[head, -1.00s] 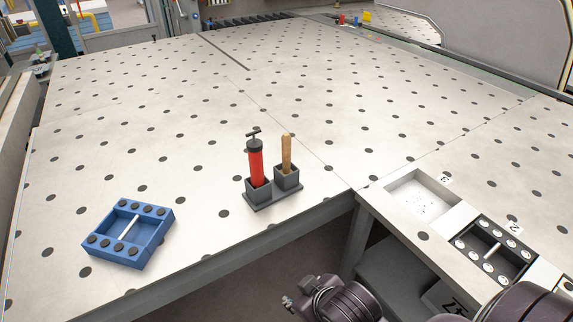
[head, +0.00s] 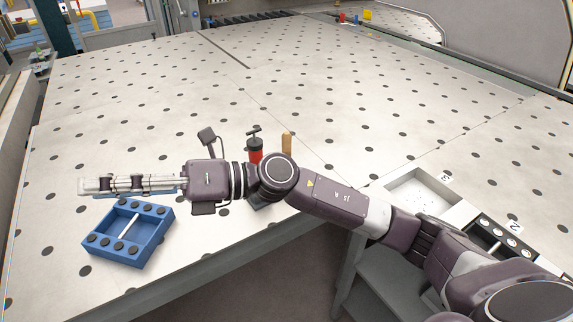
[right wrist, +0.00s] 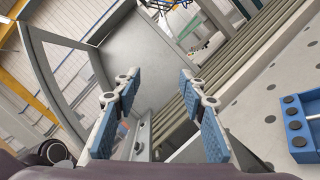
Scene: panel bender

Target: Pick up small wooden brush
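The small wooden brush (head: 287,143) stands upright in a dark double holder (head: 264,206) on the perforated table. Only its upper handle shows, because my right arm crosses in front of it and hides most of the holder. My right gripper (head: 88,186) reaches to the left, past the brush, and hangs above the far edge of the blue tray. In the right wrist view its two blue-padded fingers (right wrist: 166,95) are spread with nothing between them. The brush is not in the right wrist view. My left gripper is not in view.
A red pump (head: 255,150) stands beside the brush in the same holder. The blue tray (head: 140,250) with black knobs lies at the left, also in the right wrist view (right wrist: 302,128). A side stand with a white bin (head: 455,212) is at the right.

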